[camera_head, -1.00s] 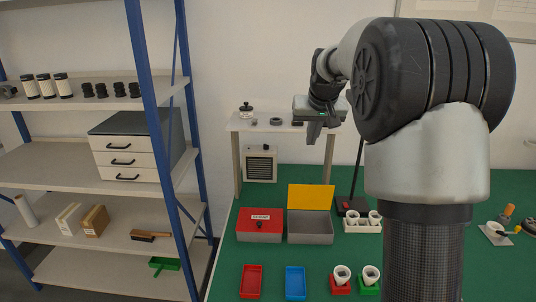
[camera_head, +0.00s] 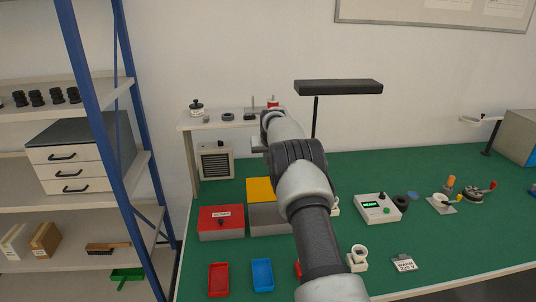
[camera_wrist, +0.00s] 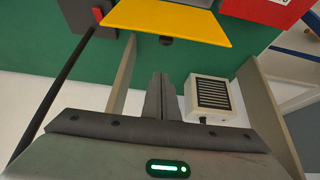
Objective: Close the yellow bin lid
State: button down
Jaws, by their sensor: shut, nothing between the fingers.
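The yellow lid (camera_head: 260,188) stands raised at the back of the grey bin (camera_head: 268,218). My arm covers the right part of both in the head view. In the wrist view the yellow lid (camera_wrist: 165,22) spans the top, with a dark knob (camera_wrist: 166,41) on the side facing me. My gripper (camera_wrist: 160,78) is shut and empty. Its fingertips are below the lid in that picture, apart from it. In the head view my arm hides the fingers.
The closed red bin (camera_head: 221,222) stands left of the grey bin. A vented white box (camera_head: 216,163) and a raised white shelf (camera_head: 185,122) are behind. A black lamp (camera_head: 338,87) stands right of my arm. Red and blue trays (camera_head: 262,275) lie in front.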

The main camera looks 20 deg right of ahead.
aim_at(268, 187)
jog(key=shift+s+a+f+p, duration=0.15)
jog(key=shift+s+f+p, duration=0.1)
jog(key=shift+s+f, duration=0.45)
jog(key=shift+s+a+f+p, duration=0.1)
jog(key=shift+s+f+p, duration=0.1)
jog(key=shift+s+f, duration=0.5)
jog(key=shift+w+f, duration=0.1)
jog(key=shift+f, duration=0.05)
